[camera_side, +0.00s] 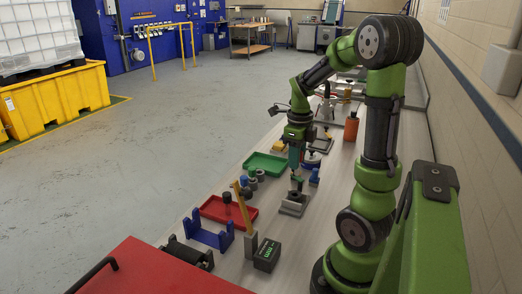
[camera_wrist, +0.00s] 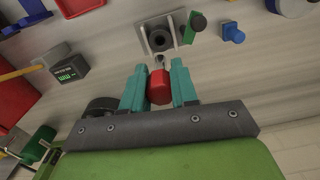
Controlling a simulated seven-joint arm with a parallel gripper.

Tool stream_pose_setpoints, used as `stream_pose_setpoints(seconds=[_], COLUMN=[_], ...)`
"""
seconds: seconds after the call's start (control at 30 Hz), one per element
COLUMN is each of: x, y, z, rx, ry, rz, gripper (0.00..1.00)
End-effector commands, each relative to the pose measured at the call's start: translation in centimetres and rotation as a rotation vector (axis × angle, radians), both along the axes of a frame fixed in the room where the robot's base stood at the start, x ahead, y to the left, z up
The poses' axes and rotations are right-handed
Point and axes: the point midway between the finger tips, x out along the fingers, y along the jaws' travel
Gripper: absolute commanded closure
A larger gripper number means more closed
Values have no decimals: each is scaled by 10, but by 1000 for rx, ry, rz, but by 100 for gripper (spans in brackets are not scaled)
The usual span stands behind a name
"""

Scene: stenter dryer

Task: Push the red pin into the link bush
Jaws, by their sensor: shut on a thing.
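The red pin (camera_wrist: 159,88) is held between the two teal fingers of my gripper (camera_wrist: 160,85) in the wrist view. The link bush (camera_wrist: 160,40) is a grey block with a dark round hole, lying ahead of the pin and apart from it in that picture. In the side view my gripper (camera_side: 295,160) points down above the grey link bush (camera_side: 294,206) on the bench. The pin is too small or hidden to make out there. A small green part (camera_wrist: 197,22) stands close beside the bush in the wrist view.
A blue knob (camera_side: 314,177) is right of the bush. An orange bottle (camera_side: 351,130) stands behind.

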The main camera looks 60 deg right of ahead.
Motion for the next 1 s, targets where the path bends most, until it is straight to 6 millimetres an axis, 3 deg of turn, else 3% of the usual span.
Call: stream_pose_setpoints(seconds=[0.33, 1.0], x=[0, 0], y=[0, 0], z=[-5, -56], rx=[3, 1], ry=[2, 0], rz=[-2, -2], gripper=[100, 100])
